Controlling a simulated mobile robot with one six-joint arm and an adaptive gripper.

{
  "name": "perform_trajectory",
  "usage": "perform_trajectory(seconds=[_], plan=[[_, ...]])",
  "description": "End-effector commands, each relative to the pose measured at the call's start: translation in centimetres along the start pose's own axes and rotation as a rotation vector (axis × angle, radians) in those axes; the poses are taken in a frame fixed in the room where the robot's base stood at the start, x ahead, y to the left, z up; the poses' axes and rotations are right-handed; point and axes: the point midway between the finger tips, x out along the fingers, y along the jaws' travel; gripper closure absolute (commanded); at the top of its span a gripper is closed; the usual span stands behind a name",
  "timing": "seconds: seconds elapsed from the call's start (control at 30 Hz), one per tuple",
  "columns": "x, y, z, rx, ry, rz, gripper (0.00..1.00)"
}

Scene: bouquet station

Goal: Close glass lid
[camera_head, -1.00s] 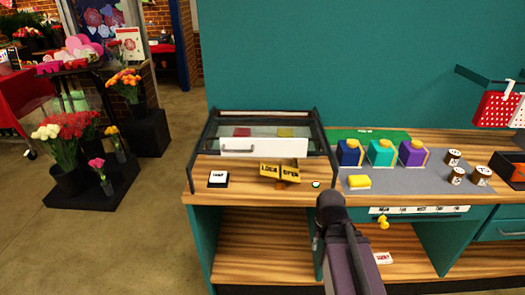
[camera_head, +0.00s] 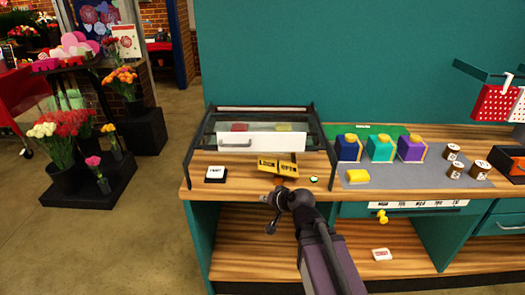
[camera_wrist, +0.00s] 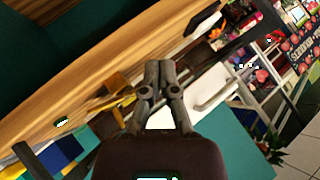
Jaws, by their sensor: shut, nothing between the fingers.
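The glass lid (camera_head: 264,126) is a clear pane in a dark frame, over a display case at the left of the wooden bench. I cannot tell from this angle how far it is tilted. A white front panel (camera_head: 270,142) with a grey handle (camera_head: 236,143) sits below the glass; the panel also shows in the wrist view (camera_wrist: 205,90). My gripper (camera_head: 268,213) is in front of the bench edge, below the case and apart from the lid. In the wrist view its fingers (camera_wrist: 160,65) are together and empty.
A yellow LOCK/OPEN sign (camera_head: 277,165) stands between my gripper and the case. A small black-and-white block (camera_head: 215,174) and a green button (camera_head: 314,179) flank it. Coloured boxes (camera_head: 381,148) stand on a grey mat (camera_head: 420,182) to the right.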

Motion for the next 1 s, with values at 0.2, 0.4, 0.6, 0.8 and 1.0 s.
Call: perform_trajectory(seconds=[0.2,0.4,0.6,0.8,1.0], plan=[[0.9,-4.4,-2.9,0.15,0.235,-0.168,1.0],[0.5,-6.7,-5.5,0.331,0.439,-0.277,1.0],[-0.2,-7.3,-7.3,0.545,0.624,-0.337,1.0],[-0.8,-6.3,-7.8,0.763,0.774,-0.342,1.0],[-1.1,-5.2,-7.6,0.897,0.855,-0.319,1.0]])
